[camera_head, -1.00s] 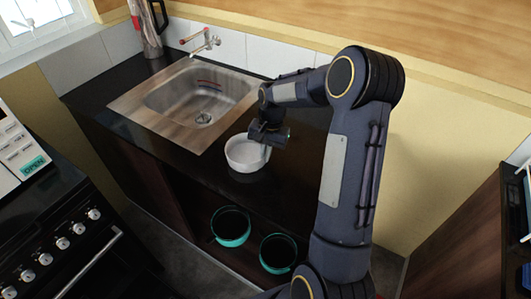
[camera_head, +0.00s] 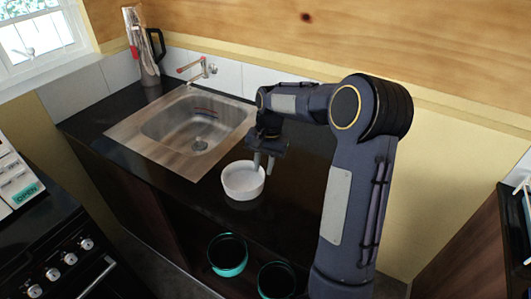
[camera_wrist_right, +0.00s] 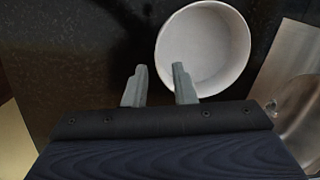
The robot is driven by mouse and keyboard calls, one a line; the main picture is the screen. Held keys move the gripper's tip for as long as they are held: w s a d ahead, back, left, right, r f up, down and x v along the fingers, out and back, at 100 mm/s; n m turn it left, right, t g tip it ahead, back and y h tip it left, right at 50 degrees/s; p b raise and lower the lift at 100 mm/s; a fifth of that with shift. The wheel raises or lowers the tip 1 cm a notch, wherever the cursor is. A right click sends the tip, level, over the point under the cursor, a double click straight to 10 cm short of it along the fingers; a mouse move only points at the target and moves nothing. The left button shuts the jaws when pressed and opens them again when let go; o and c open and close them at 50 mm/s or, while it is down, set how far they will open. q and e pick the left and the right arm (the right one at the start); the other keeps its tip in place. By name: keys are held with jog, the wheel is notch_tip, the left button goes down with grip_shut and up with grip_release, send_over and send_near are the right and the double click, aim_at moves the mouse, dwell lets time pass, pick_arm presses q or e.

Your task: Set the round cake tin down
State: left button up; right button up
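The round cake tin (camera_head: 243,184), white and empty, stands upright on the dark counter in front of the sink. It also shows from above in the right wrist view (camera_wrist_right: 222,40). My right gripper (camera_head: 263,164) is open, just above the tin's right rim in the head view. My left gripper is not in view.
The steel sink (camera_head: 170,157) lies behind and left of the tin on the counter (camera_head: 190,195). Two teal-rimmed pots (camera_head: 227,257) sit on the shelf below. The counter right of the tin is partly hidden by my arm.

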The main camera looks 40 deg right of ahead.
jog(key=s+a+r+n+t, duration=0.15)
jog(key=s+r, duration=0.25)
jog(key=r, duration=0.5)
jog(key=s+a+f+n+t+y, duration=0.1)
jog(key=s+a+n+t, duration=0.1)
jog(key=s+a+n, duration=0.2)
jog(key=s+a+f+n+t+y, duration=0.1)
jog(key=s+a+n+t, duration=0.1)
jog(key=s+a, duration=0.9)
jog(key=s+n, duration=0.1)
jog(key=s, duration=0.3)
jog(key=shift+s+f+n, duration=0.15)
jog(key=shift+s+n, duration=0.1)
jog(key=shift+n, duration=0.1)
jog(key=shift+a, duration=0.15)
